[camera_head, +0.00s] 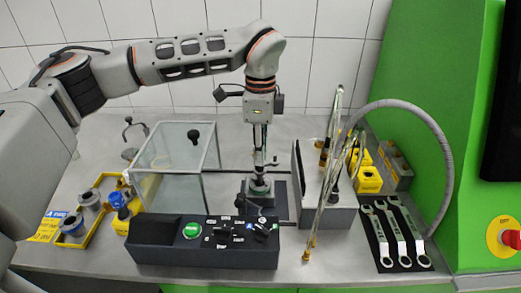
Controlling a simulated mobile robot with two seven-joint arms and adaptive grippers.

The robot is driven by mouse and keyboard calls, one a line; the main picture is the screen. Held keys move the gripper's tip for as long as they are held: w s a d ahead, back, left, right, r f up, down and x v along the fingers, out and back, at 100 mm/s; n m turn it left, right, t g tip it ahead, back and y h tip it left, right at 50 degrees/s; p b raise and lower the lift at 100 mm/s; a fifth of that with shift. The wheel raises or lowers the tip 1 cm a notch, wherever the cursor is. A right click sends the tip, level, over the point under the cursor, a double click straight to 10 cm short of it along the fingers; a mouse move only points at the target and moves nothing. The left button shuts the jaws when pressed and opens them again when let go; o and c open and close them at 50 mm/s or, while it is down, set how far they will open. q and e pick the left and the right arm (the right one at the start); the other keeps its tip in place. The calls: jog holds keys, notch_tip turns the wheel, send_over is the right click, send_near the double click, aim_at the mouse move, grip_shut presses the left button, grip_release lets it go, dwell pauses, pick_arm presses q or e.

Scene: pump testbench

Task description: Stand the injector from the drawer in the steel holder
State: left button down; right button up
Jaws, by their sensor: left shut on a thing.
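My left gripper (260,160) points straight down in the middle of the bench. It is shut on a slender, upright piece, apparently the injector, mostly hidden between the fingers. My right gripper is not in view. No open drawer can be made out.
A glass box (172,178) stands close left of the gripper. The black control box (205,248) is in front. Metal pipes (332,170) stand to the right, with wrenches (400,235) and a grey hose (440,140) beyond. A yellow tray (98,225) lies left.

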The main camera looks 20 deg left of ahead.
pick_arm(q)
jog(key=shift+f, duration=0.3)
jog(key=shift+f+b, duration=0.35)
jog(key=shift+b, duration=0.1)
jog(key=shift+f, duration=0.25)
jog(key=shift+f+b, duration=0.35)
jog(key=shift+b, duration=0.1)
jog(key=shift+f, duration=0.25)
jog(key=shift+f, duration=0.1)
dwell(0.4)
jog(key=shift+f+b, duration=0.25)
jog(key=shift+b, duration=0.15)
jog(key=shift+f, duration=0.15)
